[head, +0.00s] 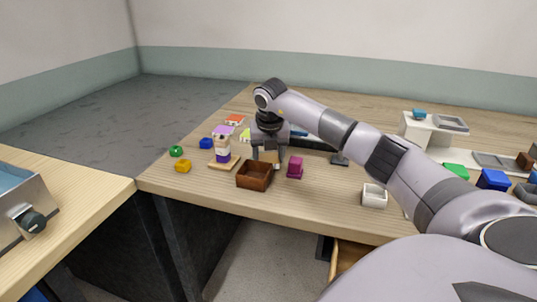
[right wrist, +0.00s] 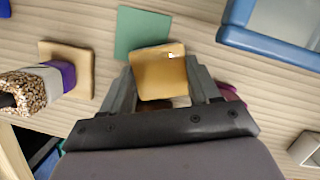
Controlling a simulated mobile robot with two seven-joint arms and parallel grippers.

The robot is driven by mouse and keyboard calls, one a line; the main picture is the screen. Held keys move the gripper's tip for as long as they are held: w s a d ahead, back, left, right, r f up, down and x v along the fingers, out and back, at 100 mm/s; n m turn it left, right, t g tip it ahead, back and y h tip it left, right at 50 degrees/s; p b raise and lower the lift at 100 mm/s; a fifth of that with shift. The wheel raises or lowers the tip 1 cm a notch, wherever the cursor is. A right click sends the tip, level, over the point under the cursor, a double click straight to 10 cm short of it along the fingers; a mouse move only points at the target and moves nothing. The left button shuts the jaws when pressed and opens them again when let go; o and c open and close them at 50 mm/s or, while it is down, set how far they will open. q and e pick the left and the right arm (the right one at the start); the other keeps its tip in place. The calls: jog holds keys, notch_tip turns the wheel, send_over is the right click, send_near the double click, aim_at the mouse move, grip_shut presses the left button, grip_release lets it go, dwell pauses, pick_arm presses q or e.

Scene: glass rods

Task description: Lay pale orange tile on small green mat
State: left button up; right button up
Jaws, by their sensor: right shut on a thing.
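The pale orange tile (right wrist: 160,74) is held between the fingers of my right gripper (right wrist: 163,88), seen in the right wrist view. The small green mat (right wrist: 141,32) lies flat on the wooden table just beyond the tile in that view, and the tile overlaps its near edge in the picture. The height of the tile above the table is hard to judge. In the head view my right gripper (head: 267,162) points down behind the brown box, and I cannot make out the mat clearly there. My left gripper is not in view.
A brown open box (head: 254,178) and a magenta block (head: 295,168) stand close in front of the gripper. A block stack on a wooden base (head: 216,165) stands to the left. A blue-rimmed tray (right wrist: 268,40) lies right of the mat. A white container (head: 374,197) stands nearer the front edge.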

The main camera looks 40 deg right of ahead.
jog(key=shift+f, duration=0.15)
jog(key=o, duration=1.2)
jog(key=shift+c, duration=0.2)
jog(key=v, duration=1.2)
jog(key=shift+p, duration=0.3)
